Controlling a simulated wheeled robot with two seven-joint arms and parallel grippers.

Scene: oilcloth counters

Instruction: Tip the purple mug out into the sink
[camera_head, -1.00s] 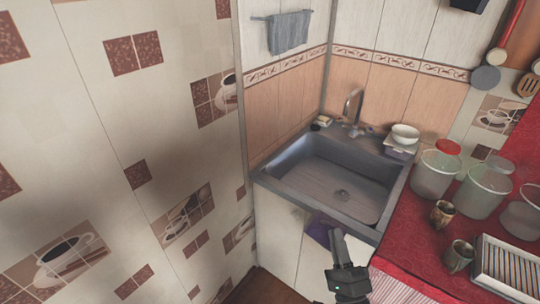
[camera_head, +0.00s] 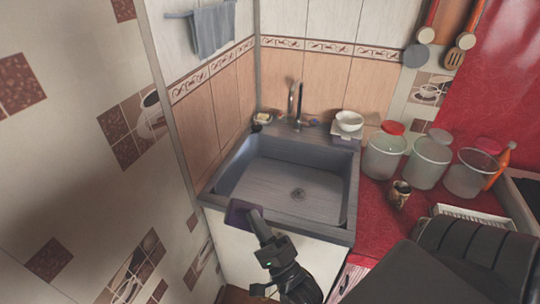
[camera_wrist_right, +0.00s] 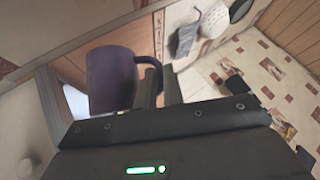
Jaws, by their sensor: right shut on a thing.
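The purple mug (camera_head: 237,213) shows as a small dark purple shape at the front left edge of the sink (camera_head: 268,180) in the head view. Its opening and contents are hidden there. My right gripper (camera_head: 256,225) holds it. In the right wrist view the mug (camera_wrist_right: 110,82) is to the left of the fingers of my right gripper (camera_wrist_right: 161,88), with its handle between them. The sink is a grey basin with a drain; its floor looks bare. I cannot tell whether the mug is above the rim or just in front of it. My left gripper is not in view.
A tap (camera_head: 296,100) stands at the sink's back. A white bowl (camera_head: 349,121) sits at its back right corner. Clear jars (camera_head: 385,155) and a brown mug (camera_head: 400,194) stand on the red counter (camera_head: 375,225) to the right. A tiled wall (camera_head: 90,180) borders the left.

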